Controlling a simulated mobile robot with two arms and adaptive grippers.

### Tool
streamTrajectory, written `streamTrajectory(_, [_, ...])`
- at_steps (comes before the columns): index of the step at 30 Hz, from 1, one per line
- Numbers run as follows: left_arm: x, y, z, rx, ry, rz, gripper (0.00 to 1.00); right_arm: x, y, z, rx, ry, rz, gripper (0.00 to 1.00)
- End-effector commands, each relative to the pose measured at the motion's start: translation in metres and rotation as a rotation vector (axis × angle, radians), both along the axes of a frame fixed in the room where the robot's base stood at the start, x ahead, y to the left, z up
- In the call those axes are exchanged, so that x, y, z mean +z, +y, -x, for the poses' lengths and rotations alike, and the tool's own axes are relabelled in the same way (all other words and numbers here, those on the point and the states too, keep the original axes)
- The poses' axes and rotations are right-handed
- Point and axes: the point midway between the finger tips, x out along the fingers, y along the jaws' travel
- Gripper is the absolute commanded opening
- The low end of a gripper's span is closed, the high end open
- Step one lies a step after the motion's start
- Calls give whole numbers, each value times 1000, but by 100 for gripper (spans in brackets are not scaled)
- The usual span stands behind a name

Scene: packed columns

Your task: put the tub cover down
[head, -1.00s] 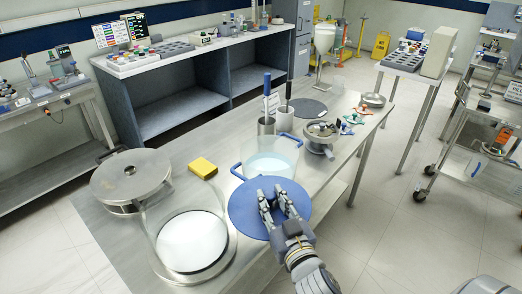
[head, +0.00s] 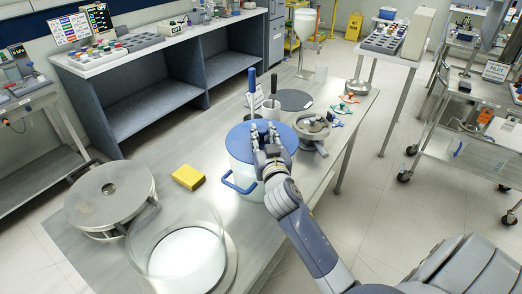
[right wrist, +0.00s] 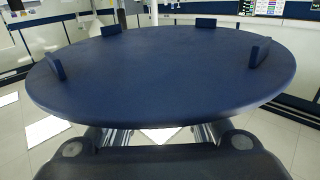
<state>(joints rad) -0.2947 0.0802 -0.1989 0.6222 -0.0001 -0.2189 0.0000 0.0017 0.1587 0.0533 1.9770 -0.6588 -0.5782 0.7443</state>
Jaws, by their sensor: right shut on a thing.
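The tub cover, a blue round disc (head: 240,139), is over the white tub with blue side handles (head: 241,176), hiding its mouth. My right gripper (head: 266,133) is above the cover and shut on it. I cannot tell whether the cover rests on the rim or hangs just above it. In the right wrist view the cover (right wrist: 165,70) fills the middle, with several small blue tabs around its edge; the finger parts show below it. My left gripper is not in view.
A glass cylinder (head: 205,225) stands in front left of the tub. A round steel lid (head: 110,190) and a yellow sponge (head: 188,177) lie to the left. A holder with tools (head: 270,108) is behind, and a steel bowl device (head: 313,128) close right.

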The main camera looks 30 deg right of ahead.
Motion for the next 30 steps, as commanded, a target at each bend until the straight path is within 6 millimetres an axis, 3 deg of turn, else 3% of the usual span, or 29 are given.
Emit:
streamTrajectory(3, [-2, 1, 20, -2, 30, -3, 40, -15, 0, 0, 0, 0, 0, 2])
streamTrajectory(7, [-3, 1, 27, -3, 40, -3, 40, -28, 1, 0, 1, 1, 0, 2])
streamTrajectory(13, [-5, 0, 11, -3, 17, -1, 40, -53, 1, 0, 1, -1, 1, 2])
streamTrajectory(18, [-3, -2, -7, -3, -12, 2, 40, -55, 1, 0, 2, -3, 1, 2])
streamTrajectory(22, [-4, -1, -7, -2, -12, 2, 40, -55, 1, 0, 2, -3, 1, 2])
streamTrajectory(23, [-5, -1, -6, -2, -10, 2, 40, -56, 1, 0, 2, -2, 1, 30])
streamTrajectory(25, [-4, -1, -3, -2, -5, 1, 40, -55, 1, 0, 2, -2, 1, 46])
streamTrajectory(30, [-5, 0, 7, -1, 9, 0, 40, -55, 1, 0, 2, -2, 1, 48])
